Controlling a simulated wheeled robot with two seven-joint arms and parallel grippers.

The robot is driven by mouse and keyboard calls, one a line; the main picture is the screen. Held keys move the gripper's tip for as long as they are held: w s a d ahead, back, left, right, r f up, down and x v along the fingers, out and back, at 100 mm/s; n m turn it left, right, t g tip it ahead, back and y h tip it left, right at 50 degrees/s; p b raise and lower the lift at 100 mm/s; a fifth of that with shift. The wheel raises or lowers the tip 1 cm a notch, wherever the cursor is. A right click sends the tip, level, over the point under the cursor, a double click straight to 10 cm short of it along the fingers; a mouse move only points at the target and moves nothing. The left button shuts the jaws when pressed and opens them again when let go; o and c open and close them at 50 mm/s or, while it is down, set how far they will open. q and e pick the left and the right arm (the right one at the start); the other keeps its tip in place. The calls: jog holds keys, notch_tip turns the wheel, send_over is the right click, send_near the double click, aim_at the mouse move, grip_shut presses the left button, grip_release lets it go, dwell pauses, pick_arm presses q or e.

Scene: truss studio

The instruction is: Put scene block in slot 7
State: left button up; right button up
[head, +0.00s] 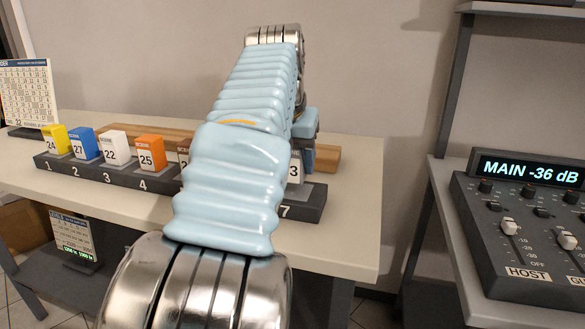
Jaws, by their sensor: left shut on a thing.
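A dark slotted rack (235,197) lies along the table, with numbers on its front; 1 to 4 and 7 are readable. A pale scene block (294,170) with a digit 3 showing stands upright at slot 7, at the rack's right end. My left gripper (303,152) is shut on this block from above, mostly hidden behind my own forearm. I cannot tell whether the block's base is fully seated. Yellow 24 (56,141), blue 27 (84,145), white 22 (115,147) and orange 25 (150,152) blocks stand in slots 1 to 4. My right gripper is out of view.
Another block (183,158) is partly hidden by my arm, which also covers the rack's middle. A wooden bar (326,158) lies behind the rack. The table (350,200) is clear to the right. A mixing console (525,235) stands on a separate right-hand desk.

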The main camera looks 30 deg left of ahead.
pick_arm(q)
jog(key=shift+f, duration=1)
jog(key=shift+f, duration=0.2)
jog(key=o, duration=1.1)
jog(key=shift+s+r, duration=0.15)
jog(key=shift+r, duration=0.35)
jog(key=v, duration=1.1)
jog(key=shift+s, duration=0.25)
